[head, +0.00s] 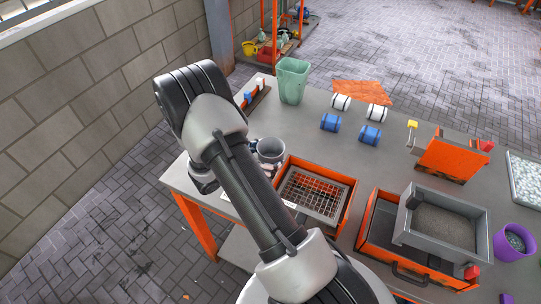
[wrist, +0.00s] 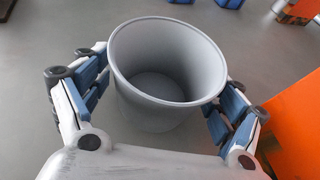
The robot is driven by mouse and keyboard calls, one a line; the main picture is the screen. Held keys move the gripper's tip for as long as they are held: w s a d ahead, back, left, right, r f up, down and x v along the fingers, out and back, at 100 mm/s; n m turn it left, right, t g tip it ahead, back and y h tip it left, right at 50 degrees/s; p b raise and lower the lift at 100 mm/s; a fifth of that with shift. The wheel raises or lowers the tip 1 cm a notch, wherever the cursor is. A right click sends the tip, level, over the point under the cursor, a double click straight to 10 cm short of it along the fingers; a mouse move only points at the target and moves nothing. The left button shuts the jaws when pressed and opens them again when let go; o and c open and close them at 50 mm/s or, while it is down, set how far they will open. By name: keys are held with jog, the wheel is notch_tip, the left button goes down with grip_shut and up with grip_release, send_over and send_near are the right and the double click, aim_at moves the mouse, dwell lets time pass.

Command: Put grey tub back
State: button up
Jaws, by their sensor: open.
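The grey tub (wrist: 165,62) is a round, open-topped, empty vessel. It stands upright on the grey table, and its rim tapers down to a narrower base. In the head view the tub (head: 271,149) is near the table's left front, just beyond my arm, which hides part of it. My gripper (wrist: 165,85) is open, with one blue-padded finger on each side of the tub. I cannot tell whether the pads touch its wall. In the head view my gripper is mostly hidden behind my arm.
An orange-framed mesh tray (head: 316,193) stands close to the tub's right. A green bin (head: 292,80) stands further back. White and blue rollers (head: 370,134), an orange box (head: 452,155), a grey sand tray (head: 445,222) and a purple cup (head: 513,242) lie rightward. The table middle is clear.

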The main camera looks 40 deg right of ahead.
jog(key=shift+r, duration=0.25)
jog(key=p+v, duration=0.3)
jog(key=v, duration=0.8)
jog(key=shift+a, duration=0.3)
jog(key=shift+a+r, duration=0.15)
jog(key=shift+r, duration=0.1)
jog(key=s+a+r+m+g+y, duration=0.1)
jog(key=s+a+r+m+y, duration=0.15)
jog(key=s+r+m, duration=0.4)
jog(key=s+a+r+m+g+y, duration=0.1)
jog(key=s+r+m+y, duration=0.15)
jog(key=r, duration=0.65)
jog(key=s+a+r+m+t+y, duration=0.6)
jog(key=s+a+r+m+y, duration=0.2)
jog(key=s+a+r+m, duration=0.1)
jog(key=shift+s+a+r+t, duration=0.3)
jog(key=shift+s+a+r, duration=0.25)
jog(key=shift+s+a, duration=0.8)
jog(key=shift+w+a, duration=0.3)
jog(key=shift+c, duration=0.3)
